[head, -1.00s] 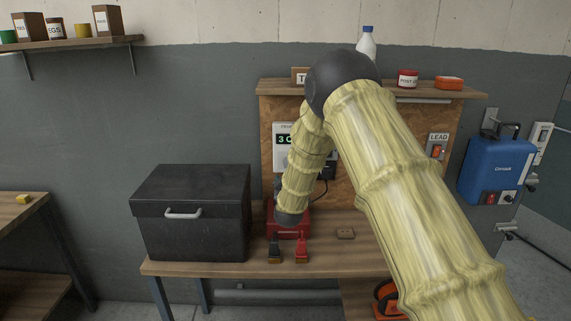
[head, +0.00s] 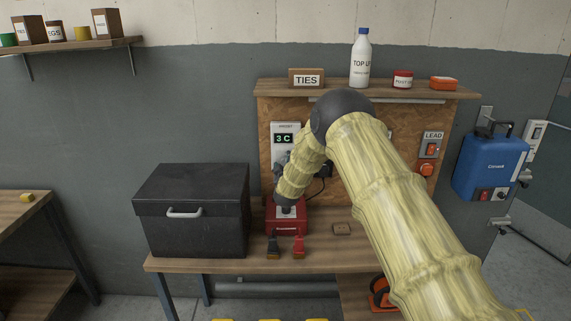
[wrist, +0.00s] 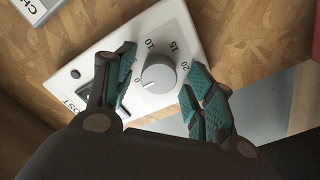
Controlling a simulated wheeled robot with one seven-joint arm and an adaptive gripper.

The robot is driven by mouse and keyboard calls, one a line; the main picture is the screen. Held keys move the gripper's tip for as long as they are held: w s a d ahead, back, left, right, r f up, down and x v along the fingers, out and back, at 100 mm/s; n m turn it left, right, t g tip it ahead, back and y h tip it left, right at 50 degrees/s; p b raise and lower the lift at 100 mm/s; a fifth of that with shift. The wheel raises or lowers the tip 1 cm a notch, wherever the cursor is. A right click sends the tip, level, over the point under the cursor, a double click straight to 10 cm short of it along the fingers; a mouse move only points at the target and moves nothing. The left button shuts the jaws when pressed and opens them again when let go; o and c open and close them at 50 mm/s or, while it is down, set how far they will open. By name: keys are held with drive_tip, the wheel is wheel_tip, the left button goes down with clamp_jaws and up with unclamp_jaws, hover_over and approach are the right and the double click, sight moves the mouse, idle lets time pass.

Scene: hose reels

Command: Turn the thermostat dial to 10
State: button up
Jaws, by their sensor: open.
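The thermostat dial (wrist: 159,76) is a round grey knob on a white plate (wrist: 176,28) in the wrist view. The scale shows 0, 10, 15 and 20, and a thin mark on the knob appears to point near 0. My gripper (wrist: 160,66) is open, with one teal-padded finger on each side of the dial. Gaps show between the pads and the knob, so it is not gripped. In the head view, my arm hides the dial and most of my gripper. A white wall unit (head: 285,129) there has a display reading 3 C.
A red box (head: 287,228) with two clamps in front stands on the bench below my arm. A large black chest (head: 190,238) stands at left. A bottle (head: 361,60) and a TIES box (head: 306,77) are on the shelf above. A LEAD switch (head: 431,148) is at right.

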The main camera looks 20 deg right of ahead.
drive_tip(key=shift+s+r, duration=0.15)
drive_tip(key=shift+c, duration=0.7)
drive_tip(key=c, duration=0.9)
drive_tip(key=shift+o, duration=0.2)
drive_tip(key=shift+f+m+b, duration=0.25)
drive_tip(key=shift+m+b, duration=0.05)
drive_tip(key=shift+b, duration=0.25)
drive_tip(key=shift+d+m+b, duration=0.2)
drive_tip(key=shift+m+b, duration=9.4)
drive_tip(key=shift+b, duration=2.1)
